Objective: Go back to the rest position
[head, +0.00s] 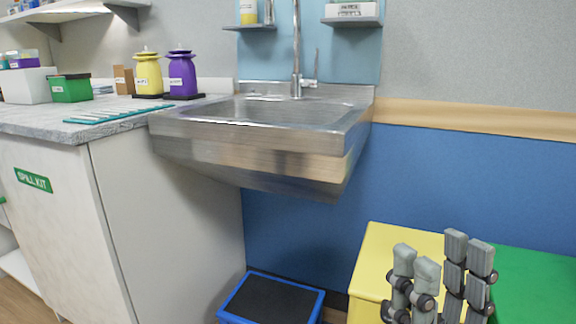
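My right gripper (441,262) shows at the bottom right, with its grey jointed fingers pointing up. The fingers are extended and a narrow gap shows between the two groups of fingertips. I see nothing held between them. It is in front of a yellow-topped box or cabinet (378,245). The lower part of the gripper is cut off by the picture's edge. My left gripper is not in view.
A steel sink (260,150) hangs on the wall in the middle. Left of it, a counter (40,122) holds a yellow jar (148,78), a purple jar (182,76) and a green box (70,90). A blue-edged step or bin (268,302) stands below; a green surface (535,285) lies right.

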